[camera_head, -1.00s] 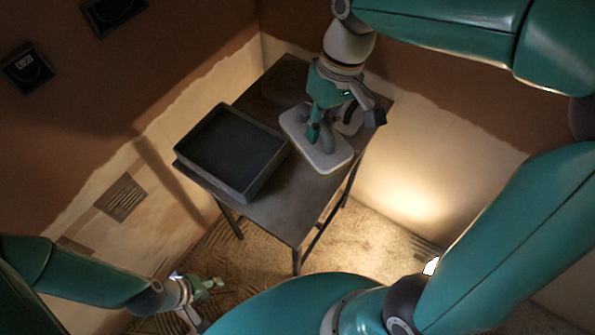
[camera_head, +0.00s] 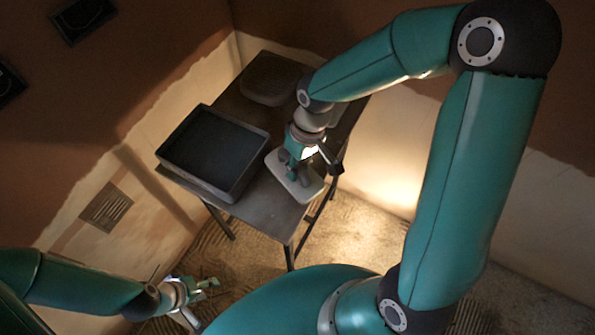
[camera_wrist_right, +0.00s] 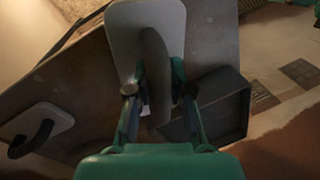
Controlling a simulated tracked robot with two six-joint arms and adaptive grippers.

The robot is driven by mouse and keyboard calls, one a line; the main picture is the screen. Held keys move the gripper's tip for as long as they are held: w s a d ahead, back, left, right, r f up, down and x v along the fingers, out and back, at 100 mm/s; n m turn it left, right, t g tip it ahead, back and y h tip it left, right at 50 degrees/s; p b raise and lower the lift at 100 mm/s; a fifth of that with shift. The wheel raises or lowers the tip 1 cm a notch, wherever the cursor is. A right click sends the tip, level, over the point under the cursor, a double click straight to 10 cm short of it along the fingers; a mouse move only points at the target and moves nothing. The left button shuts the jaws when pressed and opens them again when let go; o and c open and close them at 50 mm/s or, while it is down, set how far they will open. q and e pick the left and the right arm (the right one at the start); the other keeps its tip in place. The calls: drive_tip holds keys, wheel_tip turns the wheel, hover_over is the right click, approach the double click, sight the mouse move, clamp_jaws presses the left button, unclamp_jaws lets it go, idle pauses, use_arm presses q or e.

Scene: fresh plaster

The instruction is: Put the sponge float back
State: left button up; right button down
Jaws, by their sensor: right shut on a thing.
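A pale, rounded plate with a dark curved handle, which I take for the sponge float (camera_head: 303,191), is held at the right front part of the table. My right gripper (camera_head: 292,173) is shut on its handle. In the right wrist view the plate of the sponge float (camera_wrist_right: 120,40) shows behind the handle, between the fingers (camera_wrist_right: 158,100). I cannot tell whether the plate touches the tabletop. My left gripper (camera_head: 203,300) hangs low at the left, over the floor, with its fingers apart and empty.
A dark shallow tray (camera_head: 172,158) stands on the table (camera_head: 262,212), left of the float. A grey rounded block (camera_head: 268,80) lies at the back. Another pale float with a dark handle (camera_wrist_right: 45,132) lies on the table in the wrist view. Walls stand close behind.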

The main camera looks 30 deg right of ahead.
wheel_tip(320, 180, down, 3)
drive_tip(key=shift+r, duration=0.2)
drive_tip(key=c, duration=1)
unclamp_jaws()
drive_tip(key=shift+c, duration=0.2)
drive_tip(key=shift+r, duration=0.15)
wheel_tip(320, 180, up, 12)
drive_tip(key=d, duration=0.2)
drive_tip(key=shift+w+d+f, duration=0.15)
drive_tip(key=shift+f, duration=0.05)
